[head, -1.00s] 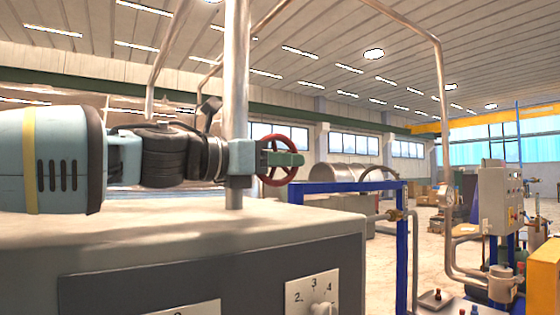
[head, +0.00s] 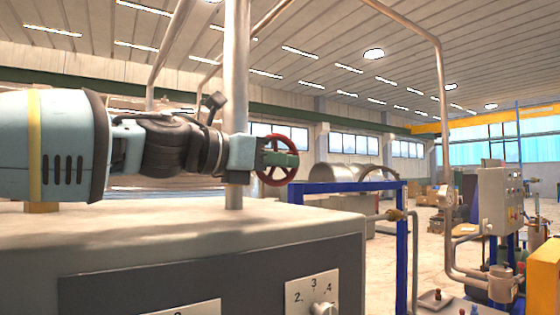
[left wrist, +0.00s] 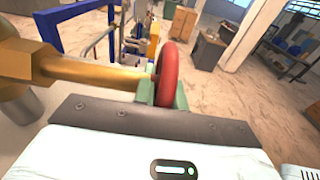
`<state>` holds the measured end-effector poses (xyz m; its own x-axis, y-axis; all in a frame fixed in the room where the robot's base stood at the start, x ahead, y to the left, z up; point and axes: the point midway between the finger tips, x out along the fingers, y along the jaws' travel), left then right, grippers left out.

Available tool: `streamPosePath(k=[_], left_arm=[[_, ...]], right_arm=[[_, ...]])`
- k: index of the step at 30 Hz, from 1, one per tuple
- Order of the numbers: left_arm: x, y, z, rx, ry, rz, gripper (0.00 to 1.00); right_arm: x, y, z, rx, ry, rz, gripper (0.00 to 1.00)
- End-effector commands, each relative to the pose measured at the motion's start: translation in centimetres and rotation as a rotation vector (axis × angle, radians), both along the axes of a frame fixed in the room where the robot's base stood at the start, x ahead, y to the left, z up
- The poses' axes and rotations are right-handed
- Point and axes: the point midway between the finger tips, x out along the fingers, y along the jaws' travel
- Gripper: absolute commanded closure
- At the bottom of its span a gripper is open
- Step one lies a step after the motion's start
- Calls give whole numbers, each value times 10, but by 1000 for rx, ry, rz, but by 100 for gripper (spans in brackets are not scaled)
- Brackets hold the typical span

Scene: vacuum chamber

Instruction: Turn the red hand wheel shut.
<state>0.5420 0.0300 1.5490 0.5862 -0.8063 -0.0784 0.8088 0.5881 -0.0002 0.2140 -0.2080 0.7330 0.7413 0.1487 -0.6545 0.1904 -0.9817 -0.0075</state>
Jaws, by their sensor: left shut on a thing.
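The red hand wheel (head: 264,174) stands upright just right of the vertical steel pipe in the head view. My left gripper (head: 279,160) reaches in from the left, with its green fingers across the wheel and shut on it. In the left wrist view the wheel (left wrist: 170,74) shows edge-on between the green fingers (left wrist: 162,92). A brass valve stem (left wrist: 95,72) runs from the left toward the wheel's hub. The valve body is hidden in the head view behind my arm. My right gripper is in neither view.
The vertical pipe (head: 235,100) rises close behind my left wrist. A grey cabinet (head: 200,235) with a numbered dial (head: 322,309) stands below my arm. A blue frame (head: 345,187) is to the right. The open floor lies beyond.

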Motion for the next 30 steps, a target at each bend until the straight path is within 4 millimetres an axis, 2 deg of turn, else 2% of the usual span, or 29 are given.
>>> streamPosePath(k=[18,30], left_arm=[[1,1,-1,304,222,4,100],[0,2,-2,419,306,4,100]], right_arm=[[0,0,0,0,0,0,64],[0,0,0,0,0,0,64]])
